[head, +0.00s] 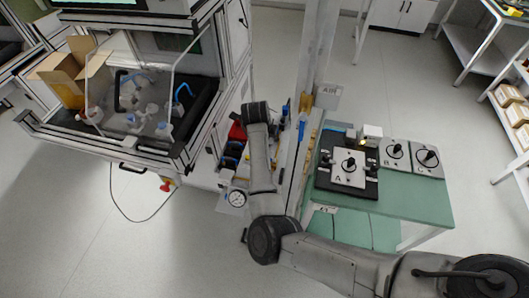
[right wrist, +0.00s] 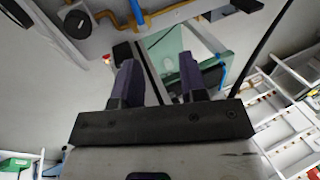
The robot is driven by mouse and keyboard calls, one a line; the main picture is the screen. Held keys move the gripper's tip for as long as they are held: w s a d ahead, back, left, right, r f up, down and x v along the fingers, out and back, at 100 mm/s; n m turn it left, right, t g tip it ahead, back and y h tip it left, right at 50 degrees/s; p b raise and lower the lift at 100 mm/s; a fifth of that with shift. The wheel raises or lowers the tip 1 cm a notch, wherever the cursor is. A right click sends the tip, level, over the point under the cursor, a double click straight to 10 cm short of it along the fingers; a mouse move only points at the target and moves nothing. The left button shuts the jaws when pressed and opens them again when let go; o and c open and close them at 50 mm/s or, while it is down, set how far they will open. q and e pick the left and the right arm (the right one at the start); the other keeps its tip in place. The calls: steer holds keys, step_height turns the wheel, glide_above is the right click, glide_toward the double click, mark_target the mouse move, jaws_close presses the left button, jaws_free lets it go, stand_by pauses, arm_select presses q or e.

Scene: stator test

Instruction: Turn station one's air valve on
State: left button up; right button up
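In the head view the AIR sign (head: 328,95) stands at a post behind the bench, with a yellow pipe (head: 305,102) and a small blue part (head: 301,126) near it. I cannot tell whether this blue part is the valve's handle. My left gripper is not in view.
A green bench (head: 400,207) carries plates marked A, B and C. An enclosure with an open carton (head: 68,75) stands at left. Bare floor lies at lower left.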

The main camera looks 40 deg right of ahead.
steer(key=shift+n+y, duration=0.3)
steer(key=shift+y, duration=0.6)
steer(key=b+x, duration=0.1)
steer(key=x, duration=0.3)
steer(key=a+x, duration=0.1)
steer(key=x, duration=0.3)
steer(key=a+b+x, duration=0.1)
steer(key=x, duration=0.3)
steer(key=shift+f+b, duration=0.35)
steer(key=shift+f, duration=0.05)
steer(key=shift+d+f, duration=0.1)
steer(key=shift+f, duration=0.45)
steer(key=shift+c, duration=0.4)
jaws_close()
